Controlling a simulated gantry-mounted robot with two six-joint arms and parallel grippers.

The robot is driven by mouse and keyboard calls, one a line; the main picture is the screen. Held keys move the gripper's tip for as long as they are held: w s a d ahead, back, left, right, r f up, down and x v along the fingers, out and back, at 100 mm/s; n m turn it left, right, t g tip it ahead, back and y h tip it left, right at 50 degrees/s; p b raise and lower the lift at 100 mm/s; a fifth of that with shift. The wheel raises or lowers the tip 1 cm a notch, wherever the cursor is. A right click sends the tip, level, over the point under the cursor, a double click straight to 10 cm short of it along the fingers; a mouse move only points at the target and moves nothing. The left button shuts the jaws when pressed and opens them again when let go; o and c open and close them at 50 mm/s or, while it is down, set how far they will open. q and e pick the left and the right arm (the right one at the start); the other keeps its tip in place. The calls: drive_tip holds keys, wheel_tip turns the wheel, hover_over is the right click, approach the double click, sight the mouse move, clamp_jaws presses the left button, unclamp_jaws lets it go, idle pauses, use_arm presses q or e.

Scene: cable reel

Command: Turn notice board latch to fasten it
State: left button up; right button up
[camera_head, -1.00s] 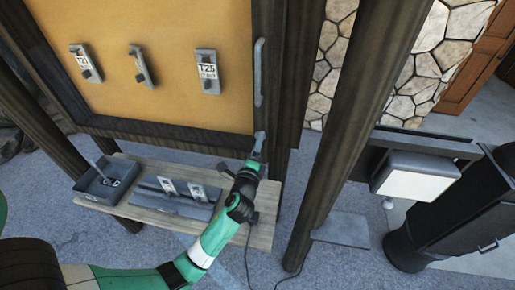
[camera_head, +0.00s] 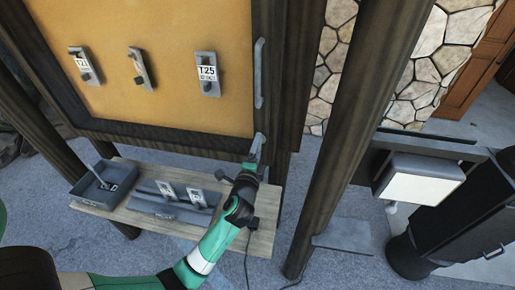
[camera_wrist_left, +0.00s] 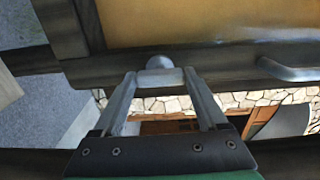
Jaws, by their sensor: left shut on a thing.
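The notice board (camera_head: 170,105) has a yellow panel in a dark wooden frame. Its grey latch (camera_head: 261,139) is at the lower right corner of the frame, below a vertical handle. My left gripper (camera_head: 254,161) reaches up from below and is shut on the latch. In the left wrist view, both fingertips (camera_wrist_left: 160,80) close on the sides of the latch's light grey body, and its round knob (camera_wrist_left: 159,63) shows just beyond them. The fingers hide part of the latch. My right gripper is in neither view.
The grey vertical handle (camera_head: 260,73) is on the frame above the latch. A wooden shelf (camera_head: 262,226) below the board holds a grey tray (camera_head: 83,187) and a rack with tags (camera_head: 160,206). A thick post (camera_head: 335,150) stands right of the gripper.

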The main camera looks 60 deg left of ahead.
use_arm(q)
drive_tip(key=o, duration=1.3)
drive_tip(key=v, duration=1.1)
drive_tip(key=shift+s+d+b, duration=0.2)
drive_tip(key=shift+d+b, duration=0.05)
drive_tip(key=shift+b, duration=0.15)
